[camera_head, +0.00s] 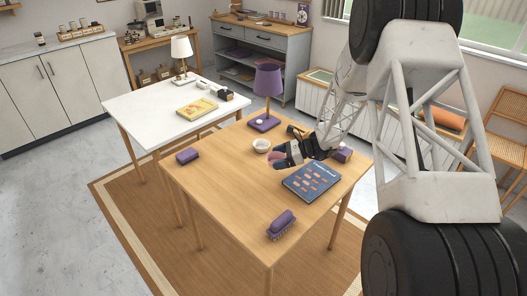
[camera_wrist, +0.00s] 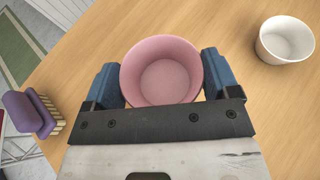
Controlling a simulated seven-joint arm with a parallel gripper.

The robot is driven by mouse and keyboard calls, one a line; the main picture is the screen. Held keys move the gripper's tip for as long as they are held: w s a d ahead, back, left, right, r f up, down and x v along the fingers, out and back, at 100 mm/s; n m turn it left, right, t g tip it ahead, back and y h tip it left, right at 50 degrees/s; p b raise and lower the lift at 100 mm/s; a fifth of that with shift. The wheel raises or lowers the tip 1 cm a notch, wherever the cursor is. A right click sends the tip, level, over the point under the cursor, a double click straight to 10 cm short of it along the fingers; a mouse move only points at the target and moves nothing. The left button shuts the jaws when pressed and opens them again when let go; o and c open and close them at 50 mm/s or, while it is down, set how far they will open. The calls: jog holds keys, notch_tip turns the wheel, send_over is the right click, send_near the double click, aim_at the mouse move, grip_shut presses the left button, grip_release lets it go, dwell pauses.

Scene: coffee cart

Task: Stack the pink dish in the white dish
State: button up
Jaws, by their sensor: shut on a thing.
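The pink dish (camera_wrist: 163,88) is a small round bowl, upright and empty, between the two blue fingers of my gripper (camera_wrist: 161,80) in the wrist view. The gripper is shut on its sides. In the head view the pink dish (camera_head: 280,164) shows at the tip of my gripper (camera_head: 283,157), above the wooden table. The white dish (camera_head: 261,145) is a small empty bowl standing on the table just left of and behind my gripper. In the wrist view the white dish (camera_wrist: 286,40) is at the upper right, apart from the pink dish.
A blue book (camera_head: 311,181) lies in front of my gripper. A purple lamp (camera_head: 267,90) stands behind the white dish. Purple brushes lie at the table's left (camera_head: 188,156) and front (camera_head: 282,225); one (camera_wrist: 30,113) shows in the wrist view. The table's left middle is clear.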

aim_at(271, 154)
jog(key=w+a, duration=0.1)
jog(key=w+a+r, duration=0.1)
jog(key=a, duration=0.1)
jog(key=shift+w+r, duration=0.1)
jog(key=shift+w, duration=0.25)
jog(key=w+a, duration=0.1)
jog(key=w, duration=0.4)
jog(key=w+f, duration=0.1)
jog(key=w, duration=0.4)
jog(key=w+a, duration=0.1)
jog(key=w, duration=0.4)
jog(key=shift+w+a+f, duration=0.3)
jog(key=shift+w+a, duration=0.05)
jog(key=shift+w, duration=0.05)
jog(key=shift+f, duration=1.7)
jog(key=shift+f, duration=0.65)
